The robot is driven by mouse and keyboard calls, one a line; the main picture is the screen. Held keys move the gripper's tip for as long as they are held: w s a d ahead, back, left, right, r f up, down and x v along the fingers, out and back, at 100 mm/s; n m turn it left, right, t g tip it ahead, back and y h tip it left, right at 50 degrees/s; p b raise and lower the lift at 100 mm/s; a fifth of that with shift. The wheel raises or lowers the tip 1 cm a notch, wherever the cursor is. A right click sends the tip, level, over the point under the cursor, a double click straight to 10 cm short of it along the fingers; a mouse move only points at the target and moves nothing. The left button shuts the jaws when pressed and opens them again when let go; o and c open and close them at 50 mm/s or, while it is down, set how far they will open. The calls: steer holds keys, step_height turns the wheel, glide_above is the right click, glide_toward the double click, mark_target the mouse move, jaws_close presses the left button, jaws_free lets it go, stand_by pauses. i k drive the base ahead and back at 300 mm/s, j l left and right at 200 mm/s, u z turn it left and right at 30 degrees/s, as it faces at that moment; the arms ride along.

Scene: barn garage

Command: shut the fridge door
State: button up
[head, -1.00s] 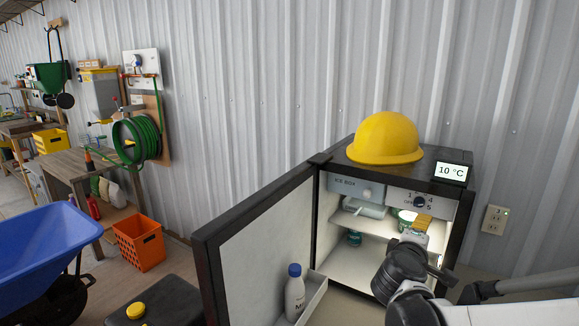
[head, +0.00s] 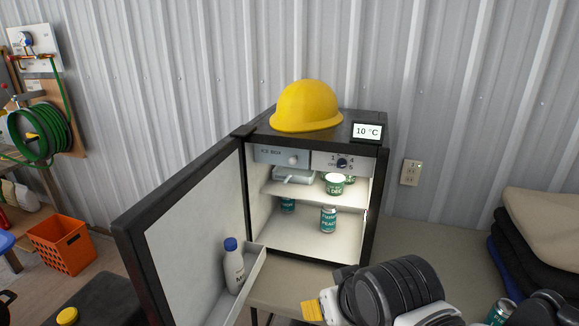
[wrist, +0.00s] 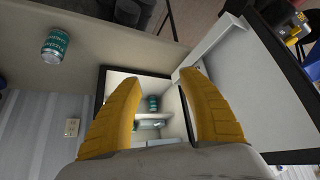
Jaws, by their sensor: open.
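The small black fridge (head: 380,205) stands on a table with its door (head: 195,225) wide open, swung out to the left toward me. The pale inner face of the door shows, with a shelf bin holding a white bottle with a blue cap (head: 233,266). The door also shows at the right of the wrist view (wrist: 262,100). My gripper (head: 313,311) is in front of the fridge, low and right of the door, touching nothing that I can see. In the wrist view its two yellow fingers (wrist: 160,80) are apart and empty, with the fridge interior beyond them.
A yellow hard hat (head: 307,106) and a temperature display (head: 367,132) are on top. A loose can (wrist: 55,46) stands on the table. A black box (head: 105,300) is below the door.

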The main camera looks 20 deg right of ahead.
mark_target(171, 247)
steer(key=j+u, duration=0.3)
steer(key=j, duration=0.2)
steer(key=i+j+u, duration=0.1)
steer(key=j+u, duration=0.25)
steer(key=j, duration=0.15)
steer(key=i+l, duration=0.1)
steer(key=i, duration=0.45)
